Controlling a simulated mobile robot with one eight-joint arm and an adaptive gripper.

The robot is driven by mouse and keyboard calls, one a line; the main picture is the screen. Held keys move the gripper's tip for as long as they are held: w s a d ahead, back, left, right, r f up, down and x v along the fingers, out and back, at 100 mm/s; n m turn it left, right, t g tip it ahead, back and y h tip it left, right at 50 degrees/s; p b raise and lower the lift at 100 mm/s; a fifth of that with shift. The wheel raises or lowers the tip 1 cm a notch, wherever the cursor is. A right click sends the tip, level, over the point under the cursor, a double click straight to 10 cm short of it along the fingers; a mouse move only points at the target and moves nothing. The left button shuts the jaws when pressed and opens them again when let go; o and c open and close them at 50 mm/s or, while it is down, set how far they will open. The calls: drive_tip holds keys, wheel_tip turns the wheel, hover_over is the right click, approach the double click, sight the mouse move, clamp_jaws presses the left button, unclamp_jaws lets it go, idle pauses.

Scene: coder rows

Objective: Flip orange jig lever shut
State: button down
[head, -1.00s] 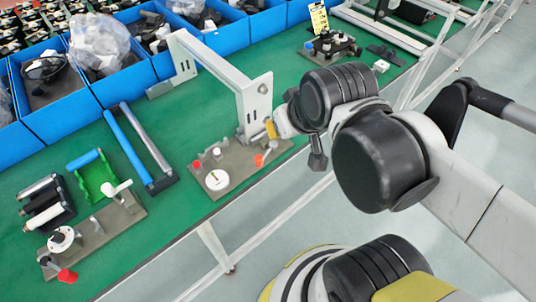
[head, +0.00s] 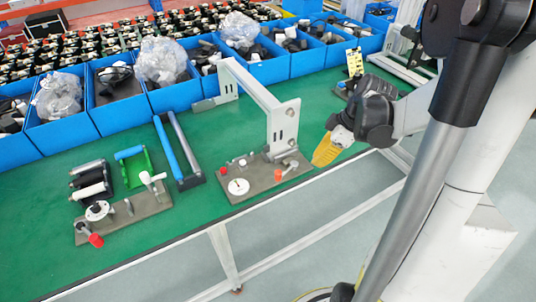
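The jig (head: 245,190) is a grey-brown plate near the table's front edge, under the right end of a grey metal frame. An orange lever (head: 279,175) stands at the plate's right part, close to the frame's upright; its exact angle is too small to tell. The plate also bears a white round dial (head: 238,187) and a small red knob (head: 223,171). My gripper (head: 325,153), with a yellow end, hangs to the right of the orange lever, apart from it in the picture. Its fingers are too small to tell open from shut. I see nothing held.
A second jig plate (head: 125,215) with a red knob (head: 96,240) lies at the left. The grey frame (head: 250,85) rises over the jig. Blue bins (head: 120,113) line the back. Green table (head: 205,210) is bare left of the jig.

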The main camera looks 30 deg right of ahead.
drive_tip(key=shift+f, duration=0.15)
drive_tip(key=w+a+f+b, duration=0.1)
drive_tip(key=a+f, duration=0.1)
drive_tip(key=f, duration=0.1)
drive_tip(key=w+a+f+b, duration=0.1)
drive_tip(key=w+f+b, duration=0.1)
drive_tip(key=f, duration=0.1)
drive_tip(key=w+a+f+b, duration=0.2)
drive_tip(key=f, duration=0.1)
drive_tip(key=shift+w+a, duration=0.1)
drive_tip(key=shift+a, duration=0.2)
